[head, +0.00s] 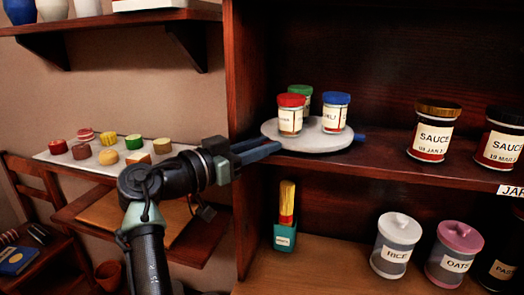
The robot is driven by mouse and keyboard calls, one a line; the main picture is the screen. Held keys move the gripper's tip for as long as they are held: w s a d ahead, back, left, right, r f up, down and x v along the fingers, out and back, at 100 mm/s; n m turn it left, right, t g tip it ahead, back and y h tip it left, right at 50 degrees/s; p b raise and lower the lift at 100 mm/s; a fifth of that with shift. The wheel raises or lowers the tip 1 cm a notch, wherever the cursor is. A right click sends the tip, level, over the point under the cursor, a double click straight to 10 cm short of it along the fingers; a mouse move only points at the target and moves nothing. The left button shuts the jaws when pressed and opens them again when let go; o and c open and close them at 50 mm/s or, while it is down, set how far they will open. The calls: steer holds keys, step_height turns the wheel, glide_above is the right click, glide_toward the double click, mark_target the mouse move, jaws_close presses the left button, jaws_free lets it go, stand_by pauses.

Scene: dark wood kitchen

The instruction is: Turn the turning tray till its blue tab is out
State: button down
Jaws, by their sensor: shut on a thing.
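The turning tray (274,129) is a pale round disc on the middle shelf, at its left end. Its blue tab (360,137) sticks out at the tray's right side, beside the front edge of the shelf. Three labelled jars stand on the tray: a red-lidded jar (290,118), a green-lidded jar (303,93) and a blue-lidded jar (335,116). My gripper (277,147) reaches in from the left and is shut on the tray's front-left edge. The fingertips partly hide the exact place of contact.
The shelf's upright side panel (245,60) stands just left of the tray. Sauce jars (434,132) are on the same shelf to the right. Below are a teal holder (285,238), a rice canister (396,246) and an oats canister (454,253). Bare shelf lies between tray and sauce jars.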

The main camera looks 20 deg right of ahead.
stand_by(0.3)
steer(key=c, duration=0.7)
jaws_free()
steer(key=b+v, duration=0.1)
steer(key=v, duration=1.2)
steer(key=shift+b, duration=0.35)
